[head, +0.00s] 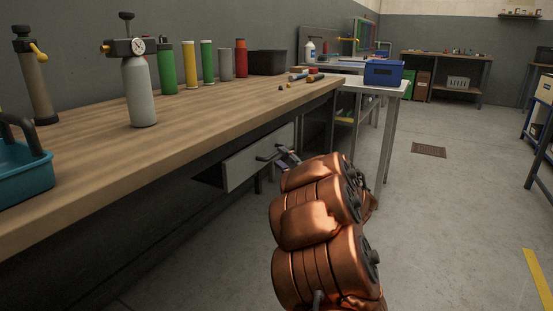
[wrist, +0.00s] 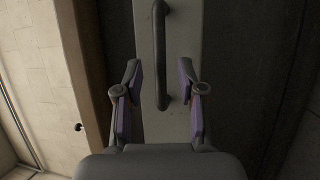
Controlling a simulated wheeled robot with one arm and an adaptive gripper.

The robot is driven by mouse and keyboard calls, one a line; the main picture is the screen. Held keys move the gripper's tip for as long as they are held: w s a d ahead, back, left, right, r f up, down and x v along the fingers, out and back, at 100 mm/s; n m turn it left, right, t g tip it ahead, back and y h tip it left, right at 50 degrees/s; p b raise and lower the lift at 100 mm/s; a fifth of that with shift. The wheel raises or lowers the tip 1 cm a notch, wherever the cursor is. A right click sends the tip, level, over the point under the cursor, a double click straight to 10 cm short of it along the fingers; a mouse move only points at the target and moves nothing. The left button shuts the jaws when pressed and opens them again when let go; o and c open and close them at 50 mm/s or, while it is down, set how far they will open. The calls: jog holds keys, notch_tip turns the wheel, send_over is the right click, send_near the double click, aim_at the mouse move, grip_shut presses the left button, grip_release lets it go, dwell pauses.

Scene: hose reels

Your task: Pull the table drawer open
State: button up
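The table drawer (head: 255,162) has a light grey front and hangs under the wooden workbench (head: 190,100). A dark gap shows at its left side; I cannot tell whether it is slightly out. Its dark bar handle (wrist: 160,50) runs up the drawer front (wrist: 182,25) in the wrist view. My gripper (wrist: 159,72) is open, with its two purple-padded fingers on either side of the handle's lower part and visible gaps to it. In the head view my gripper (head: 284,157) is just in front of the drawer, partly hidden by my copper-coloured arm.
A grey pump bottle with a gauge (head: 140,85), several coloured cylinders (head: 189,65) and a black bin (head: 267,62) stand on the workbench. A teal tray (head: 22,175) is at the near left. A metal table (head: 388,125) with a blue box (head: 383,72) stands beyond.

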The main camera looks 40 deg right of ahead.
aim_at(276, 154)
jog(key=w, duration=0.2)
jog(key=shift+w+d+r+b, duration=0.1)
jog(key=shift+w+b, duration=0.25)
jog(key=shift+w, duration=0.05)
jog(key=shift+w+r, duration=0.2)
jog(key=shift+w, duration=0.1)
grip_shut()
